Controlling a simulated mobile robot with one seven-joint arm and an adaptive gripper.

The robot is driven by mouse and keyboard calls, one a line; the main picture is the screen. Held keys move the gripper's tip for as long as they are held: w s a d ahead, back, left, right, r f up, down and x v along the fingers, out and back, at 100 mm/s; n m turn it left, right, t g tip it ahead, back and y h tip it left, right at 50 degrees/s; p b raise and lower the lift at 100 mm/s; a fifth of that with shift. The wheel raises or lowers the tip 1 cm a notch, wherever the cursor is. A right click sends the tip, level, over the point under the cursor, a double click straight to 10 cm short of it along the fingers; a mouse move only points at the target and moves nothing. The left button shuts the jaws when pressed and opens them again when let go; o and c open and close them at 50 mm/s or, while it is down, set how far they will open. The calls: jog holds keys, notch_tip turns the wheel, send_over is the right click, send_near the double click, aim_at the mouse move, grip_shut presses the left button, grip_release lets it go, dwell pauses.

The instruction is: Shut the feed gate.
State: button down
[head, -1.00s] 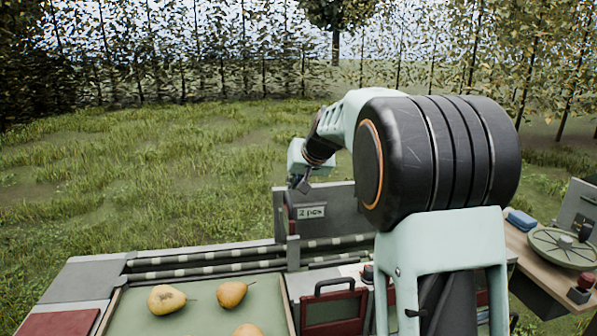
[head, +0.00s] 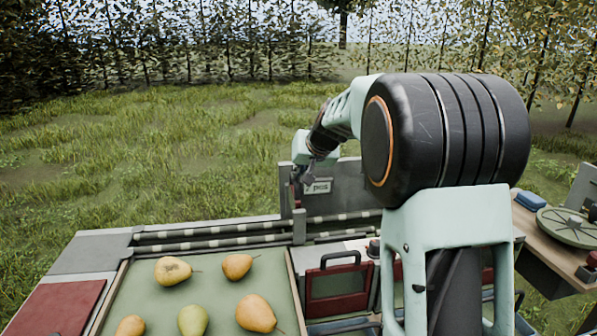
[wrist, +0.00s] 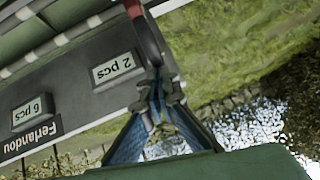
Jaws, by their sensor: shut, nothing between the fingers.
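A grey upright panel (head: 346,180) with a "2 pcs" label (head: 318,186) stands behind the striped rollers. In the wrist view the panel appears upside down with the labels "2 pcs" (wrist: 118,70) and "6 pcs" (wrist: 33,112). In the head view my gripper (head: 307,181) is at the panel's left end, partly hidden.
Several pears lie in a green tray (head: 140,285) at the front. A maroon panel with a black handle (head: 337,258) stands right of it. Striped rollers (head: 215,240) run behind the tray. A side table (head: 527,225) with a round green plate (head: 566,226) is at right.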

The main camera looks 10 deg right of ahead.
aim_at(299, 191)
notch_tip(299, 191, down, 6)
jog(key=b, duration=0.3)
jog(key=shift+r+b, duration=0.1)
jog(key=shift+b, duration=0.3)
jog(key=shift+s, duration=0.1)
jog(key=shift+f, duration=0.2)
jog(key=shift+r, duration=0.1)
